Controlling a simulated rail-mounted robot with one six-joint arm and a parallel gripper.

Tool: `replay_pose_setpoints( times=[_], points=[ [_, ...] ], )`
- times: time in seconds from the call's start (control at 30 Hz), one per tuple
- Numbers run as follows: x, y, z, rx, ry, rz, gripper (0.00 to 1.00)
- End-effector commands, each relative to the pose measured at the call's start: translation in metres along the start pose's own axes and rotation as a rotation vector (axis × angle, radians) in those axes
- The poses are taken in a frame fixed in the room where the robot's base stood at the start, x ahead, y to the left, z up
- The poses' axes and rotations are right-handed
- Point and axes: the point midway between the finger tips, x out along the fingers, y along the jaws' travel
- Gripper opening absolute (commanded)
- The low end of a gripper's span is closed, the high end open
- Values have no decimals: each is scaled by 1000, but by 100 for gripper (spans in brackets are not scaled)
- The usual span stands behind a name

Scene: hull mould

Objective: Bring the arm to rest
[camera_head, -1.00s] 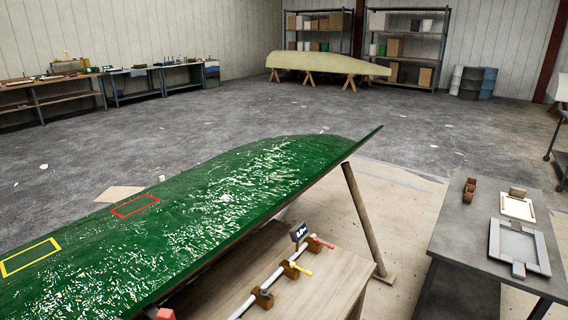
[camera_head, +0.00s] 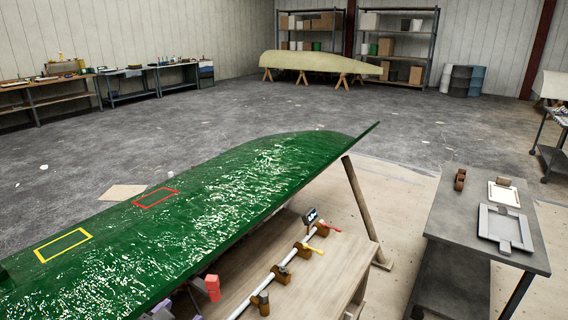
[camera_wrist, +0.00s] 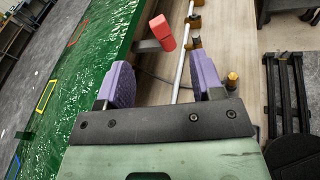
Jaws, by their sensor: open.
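My gripper (camera_wrist: 163,82) shows in the wrist view as two purple pads spread wide apart with nothing between them. It is above the gap and bench edge beside the green hull mould (camera_wrist: 90,85). In the head view, purple and grey parts that may be my gripper show only in part at the bottom edge, by the mould's lower edge. The green mould (camera_head: 215,205) fills the left, with a yellow outline (camera_head: 63,246) and a red outline (camera_head: 155,198) on it.
A wooden bench (camera_head: 325,275) beside the mould carries a white pipe (camera_head: 265,285) in brown holders. A red block (camera_head: 212,287) sits close to the mould edge, ahead of my gripper in the wrist view (camera_wrist: 162,32). A grey table (camera_head: 485,225) with frames stands right.

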Motion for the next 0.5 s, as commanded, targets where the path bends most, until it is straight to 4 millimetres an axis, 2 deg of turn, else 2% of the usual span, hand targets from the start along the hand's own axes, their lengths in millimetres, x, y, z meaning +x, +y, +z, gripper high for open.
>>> replay_pose_setpoints(
  times=[0.17,0.27,0.37,0.4,0.5],
  points=[
    [63,-49,-12,222,106,-200,61],
    [104,-93,-22,422,172,-375,61],
    [150,-157,-35,723,226,-630,61],
    [166,-187,-41,872,237,-755,61],
    [194,-261,-55,1274,221,-1085,61]
  ],
)
